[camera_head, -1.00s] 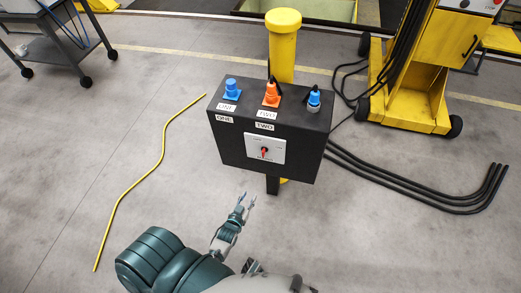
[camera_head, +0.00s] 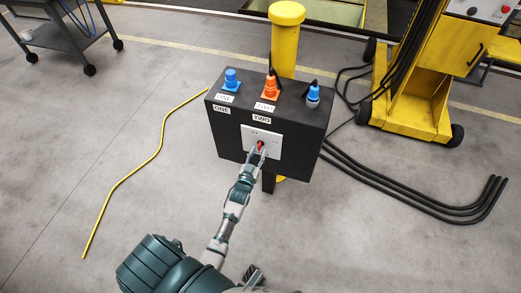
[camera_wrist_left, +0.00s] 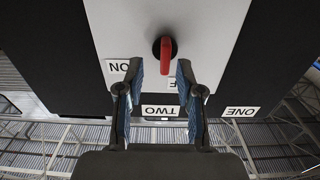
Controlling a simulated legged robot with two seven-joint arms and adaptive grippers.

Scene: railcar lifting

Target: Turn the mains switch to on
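The mains switch is a red handle (camera_head: 261,145) on a white plate (camera_head: 276,140) on the front of a black box (camera_head: 228,146). In the left wrist view the red handle (camera_wrist_left: 165,55) stands out from the plate, between the fingertips and slightly beyond them. An "ON" label (camera_wrist_left: 118,66) lies beside it; another label is partly hidden by a finger. My left gripper (camera_head: 257,154) is at the plate. In the wrist view its fingers (camera_wrist_left: 161,72) are apart, one on each side of the handle, with gaps visible. My right gripper is not in view.
Blue (camera_head: 232,79) and orange (camera_head: 271,86) plugs and another blue plug (camera_head: 313,93) stand on top of the box. A yellow post (camera_head: 286,50) rises behind it. Black cables (camera_head: 420,190) and a yellow machine (camera_head: 410,100) are on the right. A yellow hose (camera_head: 150,160) lies on the left floor.

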